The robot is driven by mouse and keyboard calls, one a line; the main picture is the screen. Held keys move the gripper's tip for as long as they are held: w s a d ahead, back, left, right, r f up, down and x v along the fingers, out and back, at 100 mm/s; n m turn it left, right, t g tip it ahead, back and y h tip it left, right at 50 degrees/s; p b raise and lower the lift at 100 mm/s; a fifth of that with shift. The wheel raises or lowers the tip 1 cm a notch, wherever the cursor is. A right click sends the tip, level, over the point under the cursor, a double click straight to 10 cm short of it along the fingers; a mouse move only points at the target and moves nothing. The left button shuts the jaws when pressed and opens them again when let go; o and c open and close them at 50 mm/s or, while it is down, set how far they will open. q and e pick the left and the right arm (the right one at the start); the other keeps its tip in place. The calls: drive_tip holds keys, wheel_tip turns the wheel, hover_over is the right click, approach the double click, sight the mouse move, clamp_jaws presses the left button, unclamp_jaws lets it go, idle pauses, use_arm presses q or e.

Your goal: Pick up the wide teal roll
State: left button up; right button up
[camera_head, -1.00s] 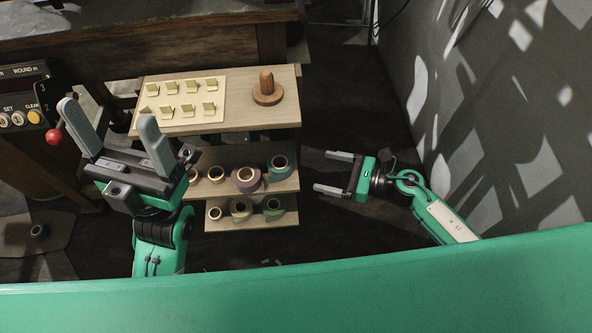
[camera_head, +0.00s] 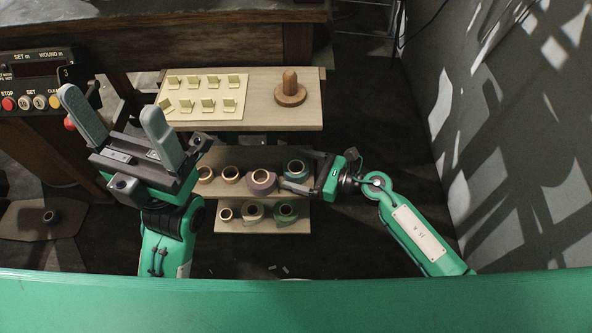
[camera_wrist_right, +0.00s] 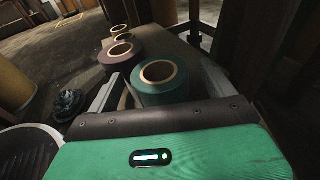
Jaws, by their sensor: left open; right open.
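The wide teal roll (camera_head: 293,163) stands at the right end of the upper roll shelf, partly covered by my right gripper (camera_head: 300,170). In the right wrist view the teal roll (camera_wrist_right: 160,94) sits between the spread fingers of my right gripper (camera_wrist_right: 161,72). The fingers flank it, and I cannot tell whether they touch it. My left gripper (camera_head: 111,104) is open and empty, raised at the left with its fingers pointing up.
A purple roll (camera_head: 262,182) stands just left of the teal one, with smaller tan rolls beyond. The lower shelf (camera_head: 262,227) holds a green roll (camera_head: 287,210) and others. The top board (camera_head: 258,116) above carries a wooden peg (camera_head: 290,92). A wall (camera_head: 500,150) stands at right.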

drive_tip(key=shift+x, duration=0.8)
drive_tip(key=c, duration=1.1)
